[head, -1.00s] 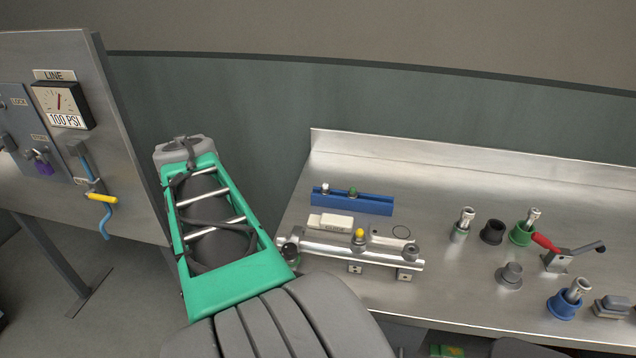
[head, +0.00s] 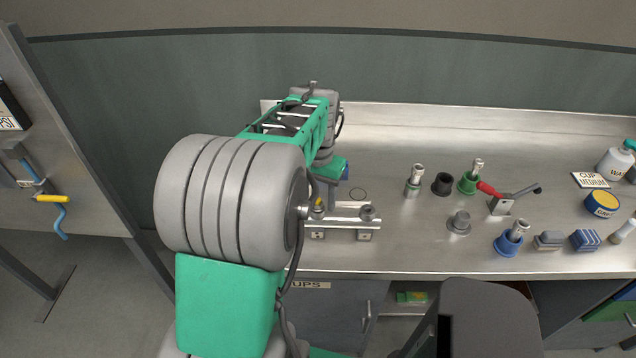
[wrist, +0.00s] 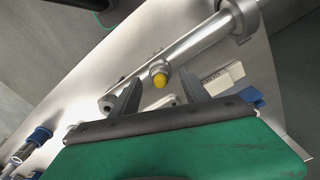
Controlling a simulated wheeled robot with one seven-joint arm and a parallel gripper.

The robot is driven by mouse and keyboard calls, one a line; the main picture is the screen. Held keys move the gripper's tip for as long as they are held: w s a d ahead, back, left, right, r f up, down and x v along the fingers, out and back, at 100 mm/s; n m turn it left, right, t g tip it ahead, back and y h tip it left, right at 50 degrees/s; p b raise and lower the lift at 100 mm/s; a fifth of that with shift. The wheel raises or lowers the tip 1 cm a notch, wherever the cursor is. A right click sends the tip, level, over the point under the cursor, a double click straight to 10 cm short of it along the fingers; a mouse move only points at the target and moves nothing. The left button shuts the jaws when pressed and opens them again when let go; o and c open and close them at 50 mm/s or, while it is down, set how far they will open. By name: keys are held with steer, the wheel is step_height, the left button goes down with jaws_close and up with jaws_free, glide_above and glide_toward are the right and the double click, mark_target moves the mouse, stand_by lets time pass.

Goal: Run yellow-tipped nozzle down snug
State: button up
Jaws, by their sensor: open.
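The yellow-tipped nozzle (wrist: 159,76) stands up from a metal bar (wrist: 195,45) in the wrist view. In the head view its yellow tip (head: 319,202) shows just right of my arm, on the fixture (head: 345,222) at the bench front. My gripper (wrist: 157,83) is open and empty, with one finger on either side of the nozzle in the wrist picture. I cannot tell how far above the nozzle the fingers are, or whether they touch it. In the head view my arm hides the gripper. How far down the nozzle sits cannot be told.
A white block (wrist: 222,79) and a blue rack (wrist: 249,97) lie beside the fixture. A panel with a yellow-handled valve (head: 52,199) stands left.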

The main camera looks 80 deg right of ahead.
steer(key=shift+f, duration=0.3)
steer(key=shift+c, duration=0.4)
jaws_close()
steer(key=shift+m, duration=1.7)
